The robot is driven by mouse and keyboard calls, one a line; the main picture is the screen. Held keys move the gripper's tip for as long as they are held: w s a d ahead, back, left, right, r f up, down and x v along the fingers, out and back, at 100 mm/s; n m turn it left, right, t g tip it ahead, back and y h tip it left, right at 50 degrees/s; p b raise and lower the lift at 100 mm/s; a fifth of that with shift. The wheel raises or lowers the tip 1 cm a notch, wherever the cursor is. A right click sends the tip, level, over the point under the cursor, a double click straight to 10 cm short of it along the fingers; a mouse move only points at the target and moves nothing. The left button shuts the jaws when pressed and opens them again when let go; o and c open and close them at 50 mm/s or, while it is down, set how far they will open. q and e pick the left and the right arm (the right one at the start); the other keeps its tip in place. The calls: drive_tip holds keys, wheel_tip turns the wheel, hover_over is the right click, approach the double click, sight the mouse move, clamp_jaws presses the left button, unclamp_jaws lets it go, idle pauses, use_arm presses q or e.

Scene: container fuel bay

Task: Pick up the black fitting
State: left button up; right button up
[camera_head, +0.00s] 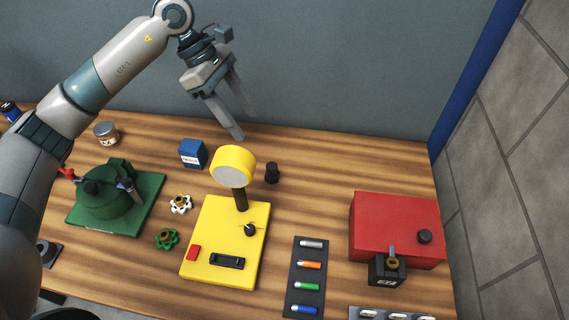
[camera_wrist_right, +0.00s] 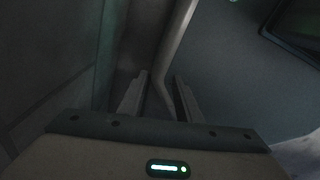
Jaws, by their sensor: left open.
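The black fitting (camera_head: 272,173) is a small dark upright piece on the wooden table, just right of the yellow lamp-like head in the head view. My left gripper (camera_head: 245,124) hangs above the back of the table, its two fingers apart and pointing down. It is empty, and in the picture its tips are above and left of the fitting. My right gripper (camera_wrist_right: 161,75) shows only in the right wrist view, with its fingers apart and nothing between them. That view is dark and does not show the fitting.
A yellow unit (camera_head: 205,230) with a raised round head (camera_head: 233,165) stands left of the fitting. A blue box (camera_head: 193,153) is farther left, a green unit (camera_head: 145,205) beyond it. A red box (camera_head: 375,225) stands right. Bare wood (camera_head: 325,180) lies between fitting and red box.

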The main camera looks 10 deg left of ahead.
use_arm(q)
drive_tip(key=y, duration=0.1)
drive_tip(key=b, duration=0.2)
approach(270, 165)
drive_tip(key=x, duration=0.4)
drive_tip(key=shift+f, duration=0.3)
drive_tip(key=shift+d+f, duration=0.25)
drive_tip(key=shift+f, duration=0.4)
use_arm(e)
drive_tip(key=shift+a+f, duration=0.1)
drive_tip(key=shift+f, duration=0.8)
use_arm(q)
drive_tip(key=shift+s, duration=0.1)
use_arm(e)
drive_tip(key=shift+a, duration=0.2)
use_arm(q)
drive_tip(key=shift+d+f, duration=0.1)
drive_tip(key=shift+f, duration=0.15)
drive_tip(key=shift+x, duration=2.4)
